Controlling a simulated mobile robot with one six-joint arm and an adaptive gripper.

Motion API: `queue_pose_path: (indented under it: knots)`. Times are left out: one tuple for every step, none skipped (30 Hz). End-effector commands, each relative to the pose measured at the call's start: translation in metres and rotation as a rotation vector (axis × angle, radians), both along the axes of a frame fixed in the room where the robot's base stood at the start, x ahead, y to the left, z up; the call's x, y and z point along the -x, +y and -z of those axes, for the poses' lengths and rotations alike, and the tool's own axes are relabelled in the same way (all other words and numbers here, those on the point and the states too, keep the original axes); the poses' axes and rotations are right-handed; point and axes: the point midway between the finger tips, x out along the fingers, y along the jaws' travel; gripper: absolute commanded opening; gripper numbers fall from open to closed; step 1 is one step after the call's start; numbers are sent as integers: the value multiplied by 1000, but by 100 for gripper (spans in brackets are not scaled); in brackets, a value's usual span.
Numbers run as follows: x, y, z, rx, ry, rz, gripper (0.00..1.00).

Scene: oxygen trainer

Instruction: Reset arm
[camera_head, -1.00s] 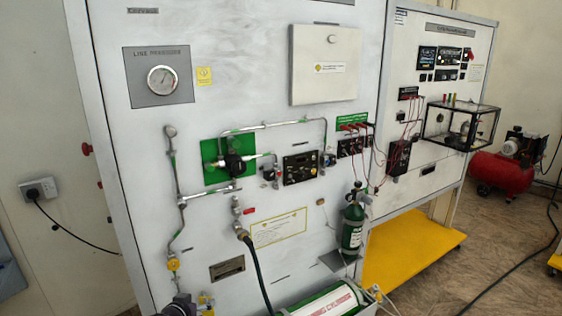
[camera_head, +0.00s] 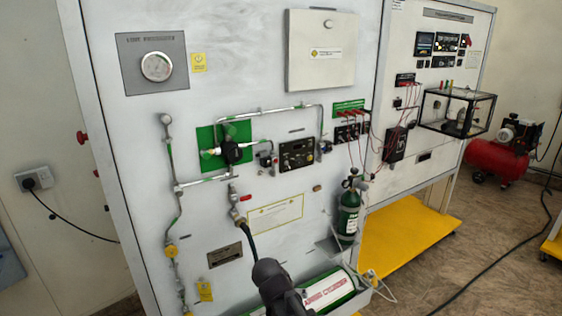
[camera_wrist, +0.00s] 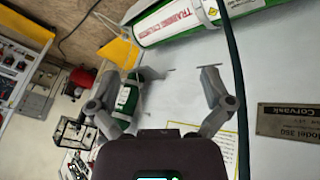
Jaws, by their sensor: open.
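My gripper (camera_wrist: 187,69) is open and empty in the wrist view, its two grey fingers spread apart in front of the white panel. In the head view a dark part of my arm rises from the bottom edge, in front of the training cylinder (camera_head: 332,290); the fingertips cannot be made out there. The cylinder also shows along the top of the wrist view (camera_wrist: 180,20). The small green bottle (camera_head: 349,215) stands upright against the panel; in the wrist view a finger partly covers it (camera_wrist: 126,97).
The white trainer panel (camera_head: 110,150) carries a gauge (camera_head: 157,66), pipes and valves. A black hose (camera_wrist: 235,80) crosses the wrist view right of my fingers. A yellow base (camera_head: 400,238) and a red compressor (camera_head: 497,160) stand right. Open floor lies at lower right.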

Motion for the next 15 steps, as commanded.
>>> queue_pose_path:
  knots:
    - [2,-13,2,-11,31,6,100]
    - [4,-20,4,-18,49,6,100]
    - [5,-28,6,-26,74,3,100]
    - [7,-34,7,-36,91,4,100]
    - [8,-40,8,-44,109,2,100]
    - [11,-48,10,-56,131,0,100]
    - [12,-53,11,-66,148,-4,100]
    - [14,-59,12,-76,164,-5,100]
    - [16,-66,13,-89,187,-9,100]
    - [18,-72,14,-99,202,-12,100]
    - [20,-77,15,-112,215,-15,100]
    - [23,-84,16,-128,235,-20,100]
    - [25,-89,17,-140,250,-25,100]
    - [27,-94,18,-153,263,-29,100]
    - [30,-100,18,-169,280,-35,100]
